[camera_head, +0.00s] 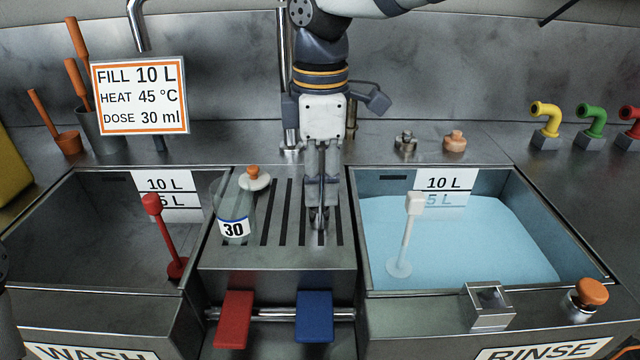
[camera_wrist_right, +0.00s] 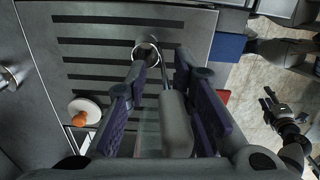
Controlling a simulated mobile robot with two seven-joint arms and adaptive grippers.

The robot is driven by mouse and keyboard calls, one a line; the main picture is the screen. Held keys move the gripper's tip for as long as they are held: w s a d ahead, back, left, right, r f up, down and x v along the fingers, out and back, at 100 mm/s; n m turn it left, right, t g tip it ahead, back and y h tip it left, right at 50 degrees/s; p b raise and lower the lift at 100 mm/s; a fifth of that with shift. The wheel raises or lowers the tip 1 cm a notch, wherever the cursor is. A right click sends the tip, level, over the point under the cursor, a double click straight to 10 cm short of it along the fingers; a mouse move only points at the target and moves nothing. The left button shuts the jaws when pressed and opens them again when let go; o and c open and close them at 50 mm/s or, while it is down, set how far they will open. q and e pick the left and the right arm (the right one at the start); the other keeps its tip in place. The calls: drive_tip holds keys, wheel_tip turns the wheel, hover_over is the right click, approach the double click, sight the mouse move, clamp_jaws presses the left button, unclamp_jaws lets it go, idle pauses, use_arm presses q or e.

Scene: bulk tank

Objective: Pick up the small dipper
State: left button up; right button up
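The small dipper shows in the right wrist view as a thick grey handle (camera_wrist_right: 176,125) with a thin rod leading to a small round metal cup (camera_wrist_right: 147,54) over the slotted drainboard. My right gripper (camera_head: 320,205) points down over the drainboard in the head view and mostly hides the dipper. In the wrist view its fingers (camera_wrist_right: 162,75) are apart, with the handle between them. The handle lies close to the right-hand finger, with a gap to the other; contact is unclear. My left gripper (camera_wrist_right: 267,97) is small at the wrist view's right edge, empty, its fingers seemingly apart.
A clear bottle marked 30 (camera_head: 233,215) and a white stopper with orange knob (camera_head: 254,180) stand left of my right gripper. The wash basin (camera_head: 90,230) lies left, the water-filled rinse basin (camera_head: 470,245) right. Red (camera_head: 234,318) and blue (camera_head: 314,316) pedals are in front.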

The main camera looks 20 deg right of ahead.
clamp_jaws()
idle(0.3)
